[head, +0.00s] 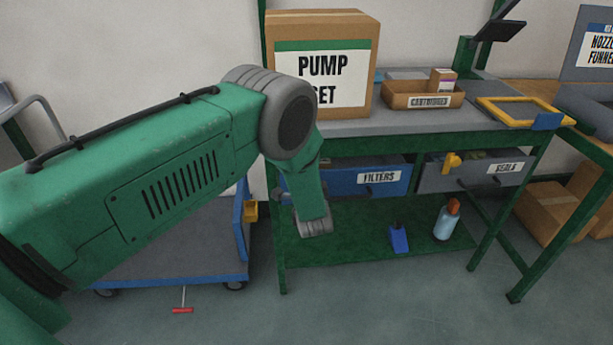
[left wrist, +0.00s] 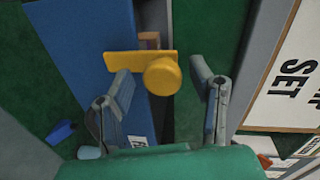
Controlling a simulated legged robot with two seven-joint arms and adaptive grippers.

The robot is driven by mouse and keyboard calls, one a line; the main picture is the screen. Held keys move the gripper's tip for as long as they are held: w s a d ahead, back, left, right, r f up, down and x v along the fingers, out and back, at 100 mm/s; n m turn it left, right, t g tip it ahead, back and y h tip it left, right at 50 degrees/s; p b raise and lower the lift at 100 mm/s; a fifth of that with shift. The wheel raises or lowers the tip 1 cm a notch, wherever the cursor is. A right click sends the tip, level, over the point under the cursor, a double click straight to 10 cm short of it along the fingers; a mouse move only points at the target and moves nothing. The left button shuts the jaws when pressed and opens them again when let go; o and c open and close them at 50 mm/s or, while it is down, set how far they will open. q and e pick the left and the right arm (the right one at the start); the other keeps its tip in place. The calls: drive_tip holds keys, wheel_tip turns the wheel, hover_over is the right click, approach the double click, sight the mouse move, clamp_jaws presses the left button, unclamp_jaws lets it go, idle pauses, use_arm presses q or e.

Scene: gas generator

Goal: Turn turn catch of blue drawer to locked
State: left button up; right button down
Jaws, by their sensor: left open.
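The blue drawer (head: 345,182) with the FILTERS label hangs under the workbench, partly hidden by my left arm in the head view. In the left wrist view the blue drawer front (left wrist: 85,60) fills the left side. Its yellow turn catch (left wrist: 163,76) has a round knob and a flat bar reaching left across the drawer front. My left gripper (left wrist: 161,74) is open, with one finger on each side of the knob; contact cannot be told. The catch is hidden in the head view. My right gripper is in neither view.
A grey SEALS drawer (head: 480,172) with its own yellow catch (head: 452,163) is to the right. The benchtop holds a PUMP SET box (head: 322,65) and a cartridges tray (head: 423,95). A spray bottle (head: 447,220) stands on the green lower shelf (head: 350,245). A blue cart (head: 185,250) is left.

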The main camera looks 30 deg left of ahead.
use_arm(q)
drive_tip(key=v, duration=1.2)
drive_tip(key=shift+f, duration=0.15)
drive_tip(key=s+a+f+n+g+h, duration=0.1)
drive_tip(key=s+f+n+g+h, duration=0.15)
drive_tip(key=s+f, duration=0.45)
drive_tip(key=s+a+f+n+g+h, duration=0.1)
drive_tip(key=s+f+g+h, duration=0.3)
drive_tip(key=s, duration=0.6)
drive_tip(key=s+n+g+h, duration=0.1)
drive_tip(key=s+n+g, duration=0.1)
drive_tip(key=s, duration=0.8)
drive_tip(key=s+d+f+n+g+h, duration=0.1)
drive_tip(key=s+n+g, duration=0.2)
drive_tip(key=s, duration=0.7)
drive_tip(key=shift+s+d+f+g, duration=0.2)
drive_tip(key=shift+d+g, duration=0.15)
drive_tip(key=shift+g, duration=0.3)
drive_tip(key=shift+n+h, duration=0.25)
